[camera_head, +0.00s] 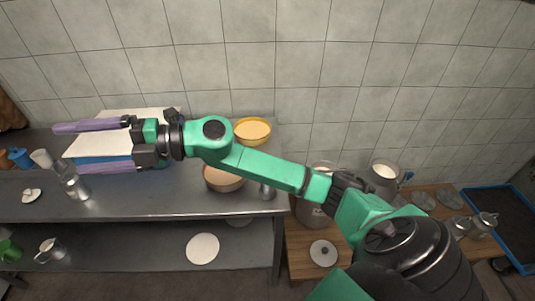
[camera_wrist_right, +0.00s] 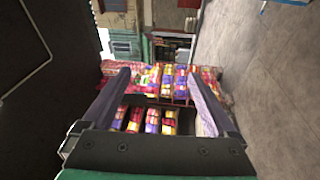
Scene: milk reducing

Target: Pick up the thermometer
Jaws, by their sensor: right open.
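I cannot make out the thermometer in either view. My right gripper (camera_head: 70,148) reaches in from the right and points left over the back of the metal counter (camera_head: 150,207). Its two purple fingers are wide apart with nothing held between them. A white sheet or board with a blue edge (camera_head: 98,146) shows behind and between the fingers. In the right wrist view the open fingers (camera_wrist_right: 160,85) frame distant shelves of colourful packages. My left gripper is not in view.
A yellow bowl (camera_head: 252,131) and a brown bowl (camera_head: 221,178) stand near my right arm. A clear glass (camera_head: 74,186) and blue cup (camera_head: 20,158) are at left. A pitcher (camera_head: 383,180) and pot (camera_head: 314,216) stand at right. The tiled wall is close behind.

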